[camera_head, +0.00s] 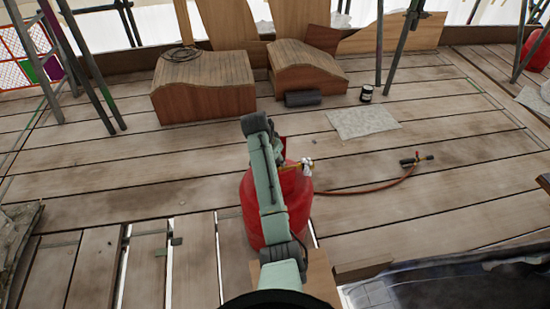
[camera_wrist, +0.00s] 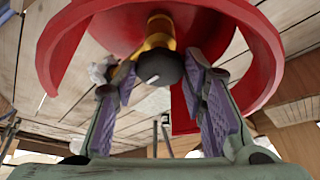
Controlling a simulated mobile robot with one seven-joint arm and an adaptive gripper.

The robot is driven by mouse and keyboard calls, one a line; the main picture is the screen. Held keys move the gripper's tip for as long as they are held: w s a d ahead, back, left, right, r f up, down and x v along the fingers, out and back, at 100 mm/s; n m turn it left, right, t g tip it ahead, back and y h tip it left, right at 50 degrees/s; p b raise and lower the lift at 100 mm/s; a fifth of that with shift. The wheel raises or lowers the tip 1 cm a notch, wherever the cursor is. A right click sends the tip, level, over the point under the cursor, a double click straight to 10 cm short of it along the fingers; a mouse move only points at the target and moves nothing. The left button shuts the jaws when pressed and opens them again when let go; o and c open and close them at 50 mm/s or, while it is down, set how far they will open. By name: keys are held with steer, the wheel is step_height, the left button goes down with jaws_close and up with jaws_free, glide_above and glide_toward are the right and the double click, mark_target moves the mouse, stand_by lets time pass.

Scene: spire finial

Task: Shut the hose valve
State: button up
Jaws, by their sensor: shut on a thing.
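A red gas cylinder (camera_head: 299,212) stands upright on the plank deck, partly hidden behind my arm. A brass and pale fitting (camera_head: 305,165) shows at its top, with an orange hose (camera_head: 365,188) running right to a torch (camera_head: 416,159). In the wrist view, a red collar (camera_wrist: 262,45) curves around a brass stem (camera_wrist: 159,31) with a black round knob (camera_wrist: 160,68). My gripper (camera_wrist: 163,78) has its purple-padded fingers on both sides of the knob and is shut on it. In the head view, my arm hides most of the gripper.
Two wooden blocks (camera_head: 204,101) stand at the back, one with a coiled rope (camera_head: 181,53). A dark roll (camera_head: 303,98), a small black can (camera_head: 367,93) and a grey mat (camera_head: 363,122) lie nearby. Scaffold poles rise left and right. Deck gaps show at front left.

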steer(key=o, duration=1.2)
steer(key=shift+c, duration=0.2)
steer(key=shift+r, duration=0.1)
steer(key=v, duration=1.1)
steer(key=shift+s+r, duration=0.15)
steer(key=shift+r, duration=0.2)
steer(key=shift+a, duration=0.1)
